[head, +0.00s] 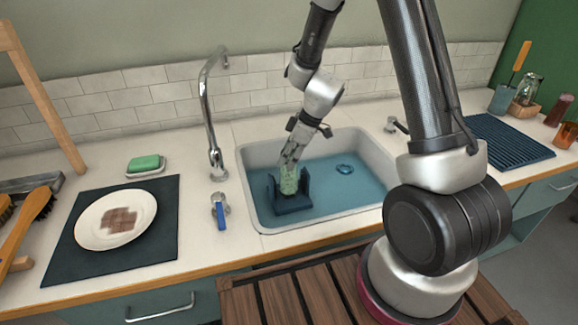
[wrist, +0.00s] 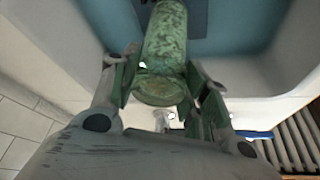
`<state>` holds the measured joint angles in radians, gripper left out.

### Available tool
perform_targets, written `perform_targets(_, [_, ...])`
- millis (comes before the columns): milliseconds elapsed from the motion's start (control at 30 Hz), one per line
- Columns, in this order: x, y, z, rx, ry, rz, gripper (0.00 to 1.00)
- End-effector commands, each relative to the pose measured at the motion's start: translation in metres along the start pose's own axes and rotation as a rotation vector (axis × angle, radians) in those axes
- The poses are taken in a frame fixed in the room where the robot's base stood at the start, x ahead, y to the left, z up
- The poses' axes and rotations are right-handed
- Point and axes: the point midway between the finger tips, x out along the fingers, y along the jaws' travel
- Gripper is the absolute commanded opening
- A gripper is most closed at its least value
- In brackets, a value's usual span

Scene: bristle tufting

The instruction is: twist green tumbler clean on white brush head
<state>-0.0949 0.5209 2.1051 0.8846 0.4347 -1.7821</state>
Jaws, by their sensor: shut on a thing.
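The green tumbler (head: 289,178) is over the sink, slightly tilted, its lower end at a dark blue stand (head: 292,204) on the sink floor. Dark blotches mottle its wall. My gripper (head: 307,126) is shut on its upper end. In the wrist view the tumbler (wrist: 165,40) lies between the two fingers of my gripper (wrist: 162,88), its rounded closed end towards the camera. The white brush head is not visible; I cannot tell whether the tumbler covers it.
The sink (head: 252,190) has walls around the stand, with a drain (head: 345,169) to its right. The faucet (head: 213,130) rises left of the sink. A stained plate (head: 88,228) on a dark mat and green soap (head: 144,163) lie further left. A ribbed blue mat (head: 505,140) lies right.

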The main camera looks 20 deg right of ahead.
Motion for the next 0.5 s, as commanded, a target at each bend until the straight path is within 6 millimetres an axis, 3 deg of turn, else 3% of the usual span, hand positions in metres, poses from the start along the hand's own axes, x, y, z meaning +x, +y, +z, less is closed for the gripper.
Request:
perform_targets(100, [0.002, -0.001, 0.002, -0.072, -0.004, -0.034, 0.15])
perform_targets(367, [0.001, -0.002, 0.002, -0.075, -0.005, -0.036, 0.14])
perform_targets(500, [-0.01, -0.001, -0.003, -0.076, -0.002, -0.034, 0.14])
